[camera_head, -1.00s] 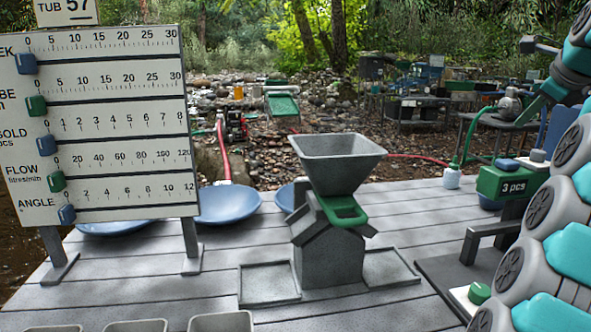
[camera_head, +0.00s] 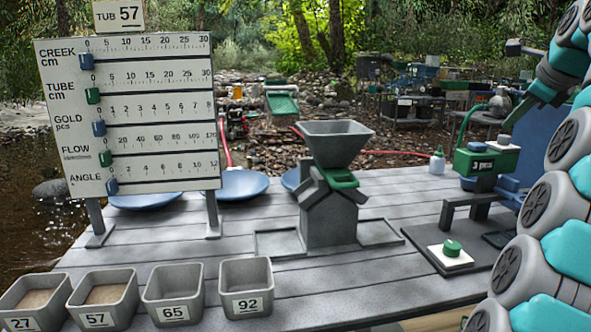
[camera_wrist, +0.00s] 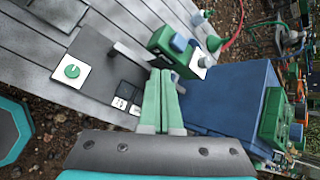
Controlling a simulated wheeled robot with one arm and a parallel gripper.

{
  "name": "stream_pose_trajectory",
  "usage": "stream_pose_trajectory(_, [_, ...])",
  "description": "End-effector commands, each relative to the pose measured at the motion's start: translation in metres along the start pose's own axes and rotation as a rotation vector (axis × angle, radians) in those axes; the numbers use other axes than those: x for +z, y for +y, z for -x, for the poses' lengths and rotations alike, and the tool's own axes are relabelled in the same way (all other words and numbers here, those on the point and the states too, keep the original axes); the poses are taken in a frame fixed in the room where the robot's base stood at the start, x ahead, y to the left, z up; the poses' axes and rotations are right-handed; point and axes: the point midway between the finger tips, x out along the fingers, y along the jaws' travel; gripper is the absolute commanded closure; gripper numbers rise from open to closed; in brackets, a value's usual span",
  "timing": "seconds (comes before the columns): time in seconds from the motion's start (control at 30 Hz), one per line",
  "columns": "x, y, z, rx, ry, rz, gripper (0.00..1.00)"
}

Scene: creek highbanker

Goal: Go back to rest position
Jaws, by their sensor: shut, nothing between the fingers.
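My gripper (camera_wrist: 157,100) is shut and empty in the wrist view, its two pale green fingers side by side. It hangs in the air over the deck's edge, near the dark base plate and a blue bin (camera_wrist: 230,100). In the head view my arm runs up the right side, and the gripper end (camera_head: 510,122) points down and left near the green "3 pcs" box (camera_head: 485,162). The fingertips are small there. I cannot tell exactly how far they are from the box.
A slider board (camera_head: 130,115) stands on the left of the plank deck (camera_head: 375,205). A grey hopper (camera_head: 335,145) stands mid-deck. Numbered tubs, 27, 57, 65 and 92 (camera_head: 246,285), line the front. Open planks lie between.

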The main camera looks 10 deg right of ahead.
Motion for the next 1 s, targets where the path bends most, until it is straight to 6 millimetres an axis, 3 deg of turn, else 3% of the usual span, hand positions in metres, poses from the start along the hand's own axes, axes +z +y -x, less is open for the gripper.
stream_pose_trajectory(0.27, [0.021,0.029,-0.012,0.073,-0.011,0.148,1.0])
stream_pose_trajectory(0.47, [0.041,0.067,-0.023,0.155,-0.026,0.322,1.0])
stream_pose_trajectory(0.73, [0.068,0.163,-0.04,0.319,-0.07,0.703,1.0])
stream_pose_trajectory(1.0, [0.066,0.271,-0.046,0.477,-0.13,1.094,1.0])
